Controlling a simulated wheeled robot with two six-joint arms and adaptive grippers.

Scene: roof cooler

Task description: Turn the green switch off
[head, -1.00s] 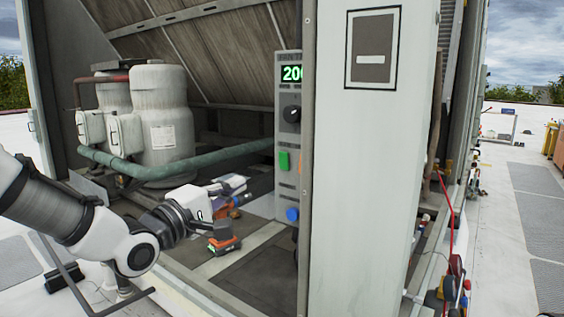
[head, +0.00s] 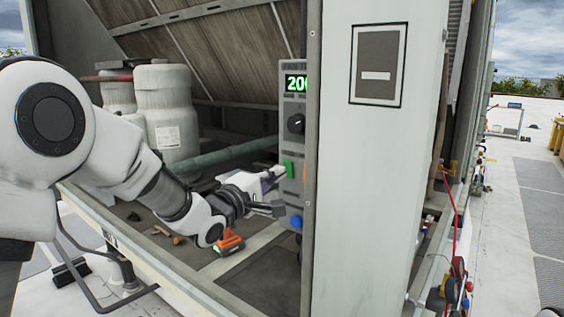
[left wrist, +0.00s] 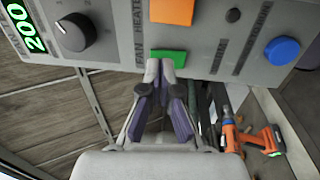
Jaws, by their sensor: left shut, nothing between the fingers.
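The green switch (head: 288,169) sits on the grey control panel (head: 292,128), below a black knob. In the left wrist view the green switch (left wrist: 169,57) is below an orange switch (left wrist: 172,11). My left gripper (head: 279,190) is shut and empty, its fingers pointing at the panel. In the left wrist view its fingertips (left wrist: 165,68) overlap the lower edge of the green switch; whether they touch it I cannot tell. My right gripper is in neither current view.
A blue button (left wrist: 282,50), a black knob (left wrist: 75,32) and a green "200" display (left wrist: 27,27) share the panel. An orange drill (left wrist: 250,139) lies inside the cooler. A grey door post (head: 365,200) stands right of the panel.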

